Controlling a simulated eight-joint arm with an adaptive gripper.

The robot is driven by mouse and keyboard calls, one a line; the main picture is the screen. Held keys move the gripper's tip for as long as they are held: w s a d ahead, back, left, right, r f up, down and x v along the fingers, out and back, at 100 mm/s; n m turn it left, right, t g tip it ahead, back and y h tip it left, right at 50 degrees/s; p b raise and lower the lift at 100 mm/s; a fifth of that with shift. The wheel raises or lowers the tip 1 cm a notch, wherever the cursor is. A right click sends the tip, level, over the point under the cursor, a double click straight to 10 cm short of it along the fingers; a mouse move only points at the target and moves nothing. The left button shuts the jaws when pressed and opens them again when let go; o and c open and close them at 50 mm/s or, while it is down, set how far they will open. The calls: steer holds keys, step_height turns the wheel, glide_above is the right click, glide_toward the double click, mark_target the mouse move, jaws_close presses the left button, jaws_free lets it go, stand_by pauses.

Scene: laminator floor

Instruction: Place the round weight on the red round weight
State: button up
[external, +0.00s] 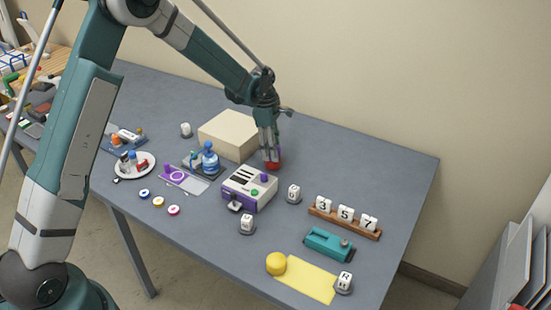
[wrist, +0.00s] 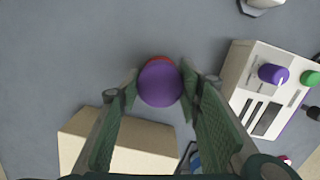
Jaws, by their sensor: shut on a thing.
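My gripper (external: 269,153) points down behind the white box with knobs, at the right of the beige block. In the wrist view my gripper (wrist: 160,88) is shut on a purple round weight (wrist: 160,85), which sits between the fingertips. The red round weight (wrist: 159,60) shows as a thin rim behind the purple one, so the purple one is over it, slightly off centre in this view. In the external view the red round weight (external: 273,166) is on the table below the fingers. I cannot tell whether the two weights touch.
The beige block (external: 229,134) stands close at the left. The white box with purple and green knobs (external: 249,189) stands in front. A numbered white die (external: 294,192) is to the right. The table behind and right of my gripper is clear.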

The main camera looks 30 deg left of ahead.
steer(key=shift+f, duration=0.2)
steer(key=o, duration=1)
steer(key=shift+r, duration=0.1)
steer(key=shift+o, duration=0.2)
steer(key=shift+r, duration=0.1)
step_height(320, 180, up, 12)
steer(key=a, duration=0.1)
steer(key=shift+s+a, duration=0.15)
steer(key=shift+a, duration=0.05)
steer(key=shift+s+r, duration=0.1)
